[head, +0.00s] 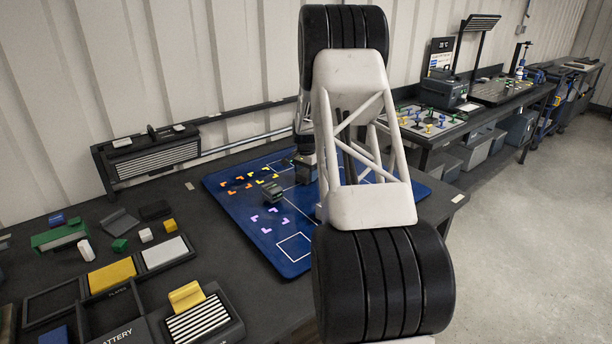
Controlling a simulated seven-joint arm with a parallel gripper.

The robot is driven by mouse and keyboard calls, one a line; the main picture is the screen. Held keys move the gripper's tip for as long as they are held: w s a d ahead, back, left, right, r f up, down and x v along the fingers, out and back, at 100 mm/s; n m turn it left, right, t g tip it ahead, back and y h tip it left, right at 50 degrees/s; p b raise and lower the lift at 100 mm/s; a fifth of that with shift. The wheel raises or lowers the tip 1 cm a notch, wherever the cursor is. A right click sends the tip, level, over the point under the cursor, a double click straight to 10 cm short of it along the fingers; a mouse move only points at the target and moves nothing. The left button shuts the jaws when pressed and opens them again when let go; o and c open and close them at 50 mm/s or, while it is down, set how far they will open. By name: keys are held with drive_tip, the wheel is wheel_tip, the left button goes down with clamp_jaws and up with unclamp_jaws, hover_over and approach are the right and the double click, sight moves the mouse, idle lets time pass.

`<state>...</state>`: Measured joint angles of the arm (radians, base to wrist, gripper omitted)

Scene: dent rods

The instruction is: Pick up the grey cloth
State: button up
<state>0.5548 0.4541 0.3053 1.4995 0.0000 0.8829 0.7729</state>
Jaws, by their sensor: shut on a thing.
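My arm rises through the middle of the head view, and its far end comes down behind the large white link over the blue mat (228,208). The end part of my gripper (305,172) shows only in part there, dark and small. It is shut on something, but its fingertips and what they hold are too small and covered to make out. I cannot surely pick out the grey cloth. A dark grey flat piece (119,221) and a black piece (155,210) lie on the bench at the left, away from my gripper; I cannot tell whether either is cloth.
A slatted rack (150,155) stands at the back. Trays with yellow, white and striped pieces (203,320) fill the front left.

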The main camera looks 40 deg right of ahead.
sight(306, 173)
drive_tip(key=shift+r, duration=0.1)
drive_tip(key=shift+r, duration=0.9)
drive_tip(key=shift+s+a+r, duration=0.15)
drive_tip(key=shift+s+r, duration=0.05)
drive_tip(key=shift+r, duration=0.65)
drive_tip(key=s+a, duration=0.2)
drive_tip(key=s, duration=0.2)
drive_tip(key=s+a+r, duration=0.1)
drive_tip(key=s+a, duration=0.2)
drive_tip(key=s, duration=0.2)
drive_tip(key=s+a, duration=0.3)
drive_tip(key=s, duration=0.1)
drive_tip(key=shift+s+r, duration=0.15)
